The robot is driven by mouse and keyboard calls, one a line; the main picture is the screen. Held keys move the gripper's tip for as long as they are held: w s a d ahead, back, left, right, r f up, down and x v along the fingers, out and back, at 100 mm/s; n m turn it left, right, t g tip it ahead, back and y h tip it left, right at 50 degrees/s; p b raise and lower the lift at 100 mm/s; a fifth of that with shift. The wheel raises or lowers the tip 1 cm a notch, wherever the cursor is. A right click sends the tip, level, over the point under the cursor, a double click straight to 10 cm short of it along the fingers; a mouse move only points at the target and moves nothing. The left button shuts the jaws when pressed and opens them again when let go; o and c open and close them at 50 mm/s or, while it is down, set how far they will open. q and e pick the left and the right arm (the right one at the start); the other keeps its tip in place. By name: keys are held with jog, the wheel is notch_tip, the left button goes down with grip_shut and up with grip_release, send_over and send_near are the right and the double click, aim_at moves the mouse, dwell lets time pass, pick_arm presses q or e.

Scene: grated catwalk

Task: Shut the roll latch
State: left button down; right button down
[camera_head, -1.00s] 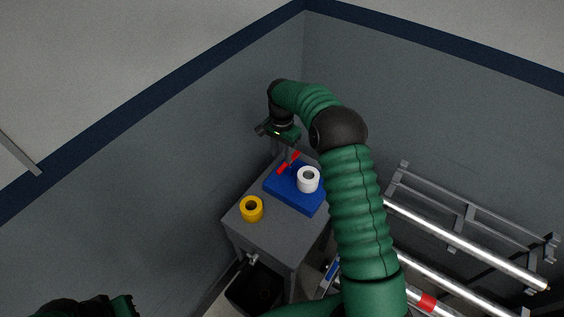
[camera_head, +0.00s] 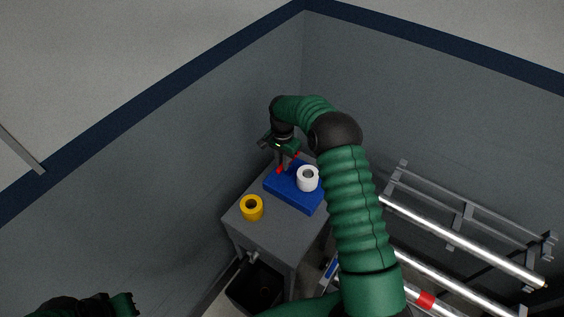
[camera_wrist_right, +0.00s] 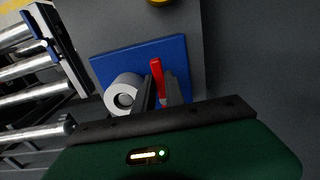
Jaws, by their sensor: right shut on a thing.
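A blue base plate (camera_head: 303,201) lies on the grey stand, with a white roll (camera_head: 309,184) on it. A red latch bar (camera_head: 282,170) is beside the roll, partly covered by my right gripper (camera_head: 286,161). In the right wrist view the red bar (camera_wrist_right: 156,72) stands out between the two fingers (camera_wrist_right: 161,90), which are shut on it. The white roll (camera_wrist_right: 118,92) is left of the fingers there, and the blue plate (camera_wrist_right: 125,63) lies under both. Part of my left gripper (camera_head: 118,306) shows at the bottom left corner; its fingers cannot be made out.
A yellow ring-shaped roll (camera_head: 251,208) stands on the near left of the grey stand (camera_head: 268,237). A dark bin (camera_head: 255,289) is below. Walls (camera_head: 180,170) close in behind and left. Metal rails and a rack (camera_head: 465,240) lie to the right.

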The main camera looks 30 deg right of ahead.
jog(key=shift+w+a, duration=0.1)
jog(key=shift+w, duration=0.05)
jog(key=w+d+m+b, duration=0.2)
jog(key=w+m, duration=0.3)
jog(key=m, duration=1.2)
jog(key=shift+w+d+r+m, duration=0.15)
jog(key=shift+w+d+m, duration=0.1)
jog(key=shift+w+m, duration=0.15)
jog(key=shift+r, duration=0.1)
dwell(0.5)
jog(key=c, duration=1.6)
grip_release()
jog(key=shift+o, duration=1)
jog(key=shift+f, duration=0.25)
